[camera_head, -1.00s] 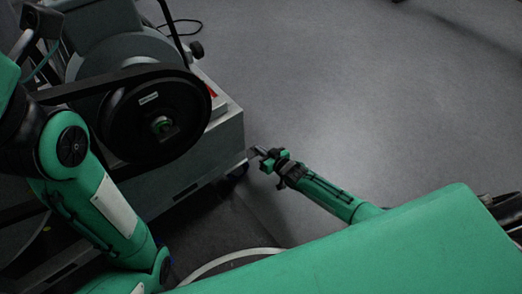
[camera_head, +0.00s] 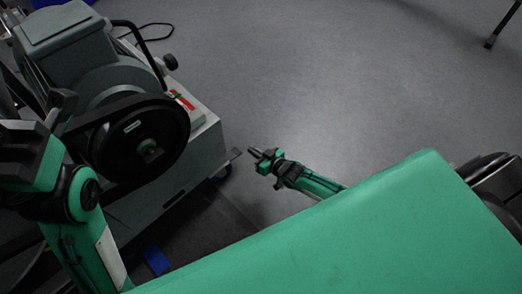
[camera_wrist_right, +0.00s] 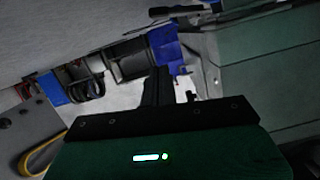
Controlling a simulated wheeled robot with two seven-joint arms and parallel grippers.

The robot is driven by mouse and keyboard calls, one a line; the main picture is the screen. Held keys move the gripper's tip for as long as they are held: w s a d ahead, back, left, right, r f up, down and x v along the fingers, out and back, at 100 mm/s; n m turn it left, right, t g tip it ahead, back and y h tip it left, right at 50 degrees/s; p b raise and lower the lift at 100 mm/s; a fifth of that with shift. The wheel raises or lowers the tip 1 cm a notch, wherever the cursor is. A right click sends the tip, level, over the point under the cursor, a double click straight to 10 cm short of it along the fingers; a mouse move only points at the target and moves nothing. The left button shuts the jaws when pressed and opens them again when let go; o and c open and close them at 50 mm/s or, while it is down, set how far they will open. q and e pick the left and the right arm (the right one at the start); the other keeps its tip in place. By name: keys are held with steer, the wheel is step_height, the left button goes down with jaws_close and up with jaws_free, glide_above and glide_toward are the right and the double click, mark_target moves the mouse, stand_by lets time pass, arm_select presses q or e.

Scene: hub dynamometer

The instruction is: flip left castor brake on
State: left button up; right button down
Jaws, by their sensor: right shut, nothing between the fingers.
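The dynamometer (camera_head: 170,180) is a grey machine on a box base at the left. A castor (camera_head: 222,172) with blue on it is partly visible under its near right corner. A small grey tab (camera_head: 235,154) sticks out above it. My right gripper (camera_head: 253,151) is shut and empty, just right of the tab and apart from it. In the right wrist view, its dark fingers (camera_wrist_right: 165,88) point at a blue castor part (camera_wrist_right: 165,45), below it in the picture. I cannot tell whether they touch, or how the brake is set.
A black wheel (camera_head: 138,138) faces me on the machine. A blue piece (camera_head: 156,260) shows low near the base. Another blue part (camera_wrist_right: 54,88) and a yellow cable (camera_wrist_right: 42,155) show in the wrist view.

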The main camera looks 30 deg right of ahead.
steer(key=shift+p+v, duration=0.45)
steer(key=shift+v, duration=1.15)
